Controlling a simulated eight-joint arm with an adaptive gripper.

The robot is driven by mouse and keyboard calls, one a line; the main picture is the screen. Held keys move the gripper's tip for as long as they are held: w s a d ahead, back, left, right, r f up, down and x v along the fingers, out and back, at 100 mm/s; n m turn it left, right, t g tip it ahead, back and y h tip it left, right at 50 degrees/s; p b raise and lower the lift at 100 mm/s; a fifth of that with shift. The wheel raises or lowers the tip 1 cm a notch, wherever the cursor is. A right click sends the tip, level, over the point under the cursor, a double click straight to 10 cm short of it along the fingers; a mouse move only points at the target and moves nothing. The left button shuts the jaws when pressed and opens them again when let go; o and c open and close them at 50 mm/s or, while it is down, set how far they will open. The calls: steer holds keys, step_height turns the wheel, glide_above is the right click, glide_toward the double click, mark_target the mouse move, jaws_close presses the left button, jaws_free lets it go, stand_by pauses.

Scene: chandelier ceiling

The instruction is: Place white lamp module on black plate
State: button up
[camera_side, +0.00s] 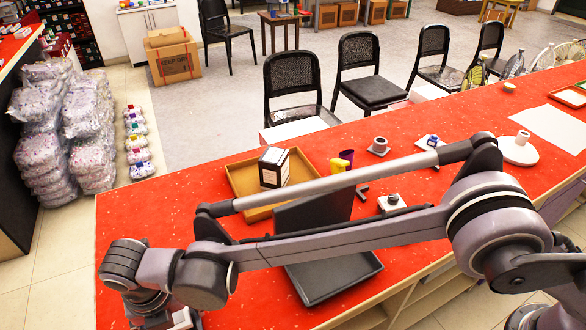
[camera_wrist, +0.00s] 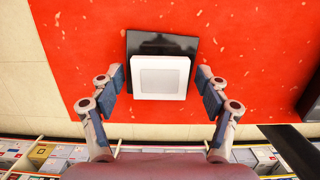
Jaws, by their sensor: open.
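The white lamp module (camera_wrist: 160,77), a square with a pale grey centre, lies over the black plate (camera_wrist: 162,44) in the wrist view. It overlaps the plate's near part, and the plate's far strip shows beyond it. I cannot tell whether the module rests fully flat. My gripper (camera_wrist: 160,88) is open, with one finger to the left and one to the right of the module, both apart from it. In the side view a bit of white (camera_side: 183,318) shows under my wrist at the bottom left; the plate and fingertips are mostly hidden there.
The counter's near edge is close to my gripper. Red surface is clear beyond the plate.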

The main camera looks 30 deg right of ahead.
step_height(320, 180, up, 12)
steer(key=s+f, duration=0.1)
steer(key=s, duration=0.1)
steer(key=w+d+r+m+t, duration=0.1)
steer(key=w+d+r+m, duration=0.2)
steer(key=d+m, duration=0.5)
steer(key=w+d+r+m+y, duration=0.1)
steer(key=w+d+r+m, duration=0.25)
steer(key=d, duration=0.85)
steer(key=w+d+r+m+t, duration=0.15)
steer(key=d+r+m, duration=0.3)
steer(key=d, duration=0.55)
steer(key=s+d+f+m+t, duration=0.1)
steer(key=s+d+f+m, duration=0.1)
steer(key=s+d+m, duration=0.2)
steer(key=s+d+f+m+t, duration=0.1)
steer(key=s+d+f+m, duration=0.2)
steer(key=d+m, duration=0.6)
steer(key=s+d+f+m+t+h, duration=0.1)
steer(key=s+d+f+m, duration=0.2)
steer(key=d+m, duration=0.4)
steer(key=s+d, duration=0.1)
steer(key=d, duration=0.3)
steer(key=shift+s, duration=0.4)
